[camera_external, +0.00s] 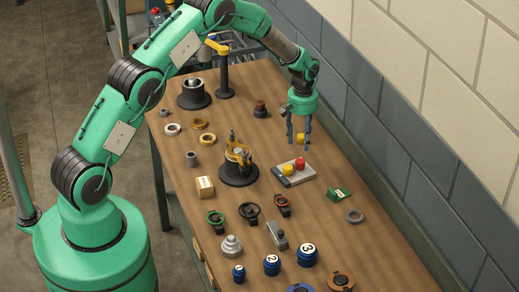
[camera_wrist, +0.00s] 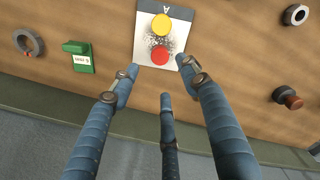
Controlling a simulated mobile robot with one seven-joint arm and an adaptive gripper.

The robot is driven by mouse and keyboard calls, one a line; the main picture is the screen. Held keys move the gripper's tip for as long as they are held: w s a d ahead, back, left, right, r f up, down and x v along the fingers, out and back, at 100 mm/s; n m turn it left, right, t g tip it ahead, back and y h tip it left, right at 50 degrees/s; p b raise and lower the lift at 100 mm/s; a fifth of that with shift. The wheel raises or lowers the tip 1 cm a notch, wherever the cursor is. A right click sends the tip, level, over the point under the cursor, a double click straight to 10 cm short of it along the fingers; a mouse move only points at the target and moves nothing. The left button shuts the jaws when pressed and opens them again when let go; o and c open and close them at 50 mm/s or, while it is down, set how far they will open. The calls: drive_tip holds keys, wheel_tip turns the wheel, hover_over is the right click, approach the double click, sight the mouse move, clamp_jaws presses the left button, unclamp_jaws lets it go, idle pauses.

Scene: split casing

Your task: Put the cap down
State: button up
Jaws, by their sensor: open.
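My gripper (camera_external: 300,142) has three blue fingers. They are spread open and hang above the table, towards the wall side of a pale panel (camera_wrist: 148,50). In the wrist view my gripper (camera_wrist: 160,85) shows nothing held between its fingertips. The panel carries a yellow round top (camera_wrist: 162,25) and a red round top (camera_wrist: 160,56). I cannot tell which piece is the cap.
A black-based fixture with yellow-orange parts (camera_external: 238,162) stands left of the panel. A green box (camera_wrist: 78,56) and a grey ring (camera_wrist: 28,42) lie to one side. A dark red-topped part (camera_wrist: 288,97) lies on the other. Numbered blue pieces (camera_external: 307,256) stand at the near end.

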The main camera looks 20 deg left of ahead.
drive_tip(key=shift+r, duration=1.65)
drive_tip(key=s+a+r+m+t, duration=0.1)
drive_tip(key=s+a+r, duration=0.45)
drive_tip(key=r, duration=0.55)
drive_tip(key=s+a+r+t, duration=0.1)
drive_tip(key=s+a+r, duration=0.4)
drive_tip(key=r, duration=0.6)
drive_tip(key=s+a+r+m+t, duration=0.1)
drive_tip(key=s+a+r, duration=0.4)
drive_tip(key=r, duration=0.6)
drive_tip(key=s+a+r+t, duration=0.1)
drive_tip(key=s+a+r, duration=0.4)
drive_tip(key=s, duration=0.2)
drive_tip(key=s+a+r, duration=0.5)
drive_tip(key=s, duration=0.3)
drive_tip(key=s+a, duration=0.2)
drive_tip(key=s, duration=0.6)
drive_tip(key=s+a+m+t, duration=0.1)
drive_tip(key=s+a, duration=0.1)
drive_tip(key=s, duration=0.7)
drive_tip(key=shift+s+a+f+t, duration=0.3)
